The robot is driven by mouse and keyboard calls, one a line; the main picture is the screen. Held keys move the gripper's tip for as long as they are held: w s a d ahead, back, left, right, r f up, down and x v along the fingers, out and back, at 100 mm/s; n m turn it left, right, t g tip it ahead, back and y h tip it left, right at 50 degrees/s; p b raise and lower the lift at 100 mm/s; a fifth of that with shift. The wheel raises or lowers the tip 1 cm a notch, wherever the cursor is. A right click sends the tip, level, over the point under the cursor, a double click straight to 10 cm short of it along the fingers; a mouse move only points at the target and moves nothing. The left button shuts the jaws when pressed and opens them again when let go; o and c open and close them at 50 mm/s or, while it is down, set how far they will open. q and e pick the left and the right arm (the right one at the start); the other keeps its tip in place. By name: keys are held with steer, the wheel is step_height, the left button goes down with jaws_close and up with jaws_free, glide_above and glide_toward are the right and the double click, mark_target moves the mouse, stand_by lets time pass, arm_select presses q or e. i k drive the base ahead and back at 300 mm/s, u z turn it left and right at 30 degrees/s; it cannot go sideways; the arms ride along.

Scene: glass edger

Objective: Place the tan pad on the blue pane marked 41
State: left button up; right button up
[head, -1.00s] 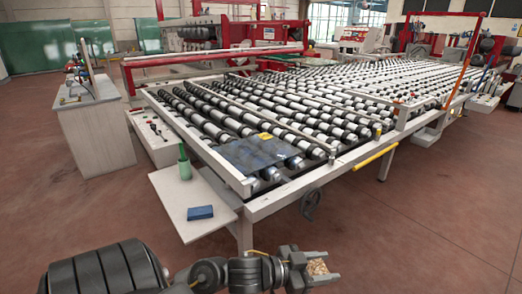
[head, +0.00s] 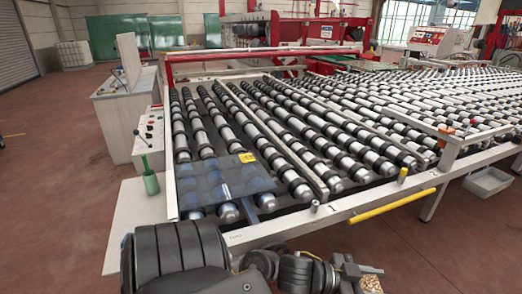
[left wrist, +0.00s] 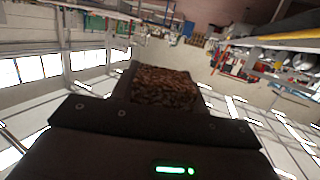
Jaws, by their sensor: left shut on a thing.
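The blue pane (head: 215,188) is see-through and lies flat on the rollers at the near left corner of the roller table. A yellow label (head: 247,157) sits at its far right corner; its number is too small to read. My left gripper (head: 362,276) is at the bottom edge of the head view, in front of the table and right of the pane, apart from it. It is shut on the tan pad (head: 371,285), a speckled brown block. The pad (left wrist: 165,88) also shows at the gripper's end in the left wrist view. My right gripper is not in view.
The roller table (head: 375,200) has a white front rail with a yellow bar (head: 392,206). A control panel (head: 149,135) is behind. Red floor is open at left.

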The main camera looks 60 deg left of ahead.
mark_target(233, 182)
steer(key=i, duration=2.2)
steer(key=u, duration=2.75)
steer(key=i, duration=0.5)
steer(key=u, duration=0.05)
